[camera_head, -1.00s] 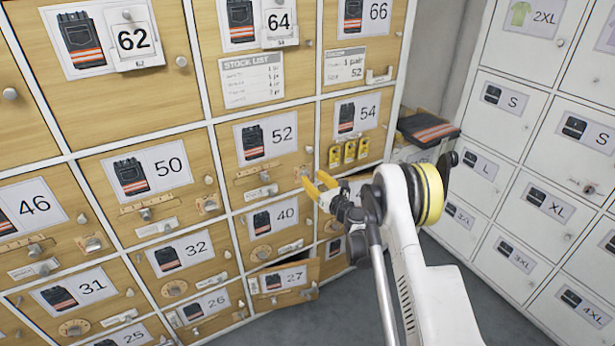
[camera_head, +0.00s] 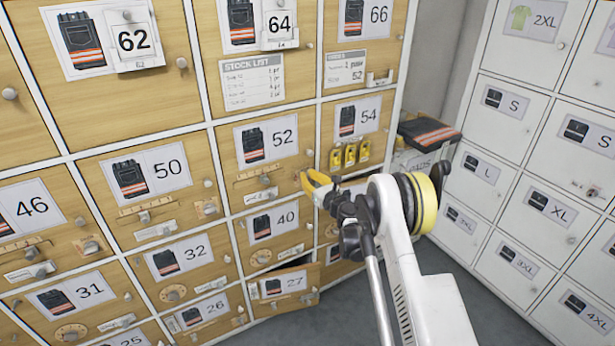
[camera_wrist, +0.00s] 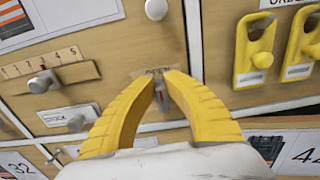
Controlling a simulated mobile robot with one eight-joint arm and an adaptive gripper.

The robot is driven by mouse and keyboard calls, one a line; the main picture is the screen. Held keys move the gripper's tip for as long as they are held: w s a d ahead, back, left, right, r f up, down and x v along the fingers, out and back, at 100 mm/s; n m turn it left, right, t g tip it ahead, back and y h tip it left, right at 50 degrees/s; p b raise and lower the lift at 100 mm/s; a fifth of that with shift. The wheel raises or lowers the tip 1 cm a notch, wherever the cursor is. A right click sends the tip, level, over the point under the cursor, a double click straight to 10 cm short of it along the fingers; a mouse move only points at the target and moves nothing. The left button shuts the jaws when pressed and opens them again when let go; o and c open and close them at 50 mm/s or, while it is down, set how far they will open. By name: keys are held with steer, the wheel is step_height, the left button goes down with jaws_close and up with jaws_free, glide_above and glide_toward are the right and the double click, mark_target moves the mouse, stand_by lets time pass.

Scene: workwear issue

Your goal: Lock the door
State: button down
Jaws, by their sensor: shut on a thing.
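Door 52 (camera_head: 240,165) is a wooden locker door in the middle of the head view, and it looks shut. A small grey lock turn-piece (camera_wrist: 162,96) sits at its lower right, below a label that seems to read OPEN (camera_wrist: 158,72). My gripper (camera_head: 307,178) has its yellow fingertips at this corner. In the wrist view my gripper (camera_wrist: 161,84) is shut on the turn-piece, a fingertip on each side. The fingers hide part of it. A slider with a numbered scale (camera_wrist: 45,62) is left of the lock.
Yellow tags (camera_head: 350,154) hang on door 54 to the right, close to my gripper. Door 27 (camera_head: 290,287) stands ajar below. Folded dark trousers (camera_head: 428,133) lie at the back right. White lockers (camera_head: 540,170) line the right side.

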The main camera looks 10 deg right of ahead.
steer(key=shift+n, duration=0.3)
steer(key=shift+s+a+f+n, duration=0.1)
steer(key=shift+a+f+n, duration=0.2)
steer(key=shift+n, duration=2.55)
steer(key=shift+s+a+f+n, duration=0.1)
steer(key=shift+a+f+n, duration=0.2)
steer(key=shift+n, duration=2.6)
steer(key=shift+s+a+f+n, duration=0.1)
steer(key=shift+a+f+n, duration=0.2)
steer(key=shift+n, duration=2.55)
steer(key=c, duration=1.4)
jaws_free()
steer(key=shift+c, duration=0.2)
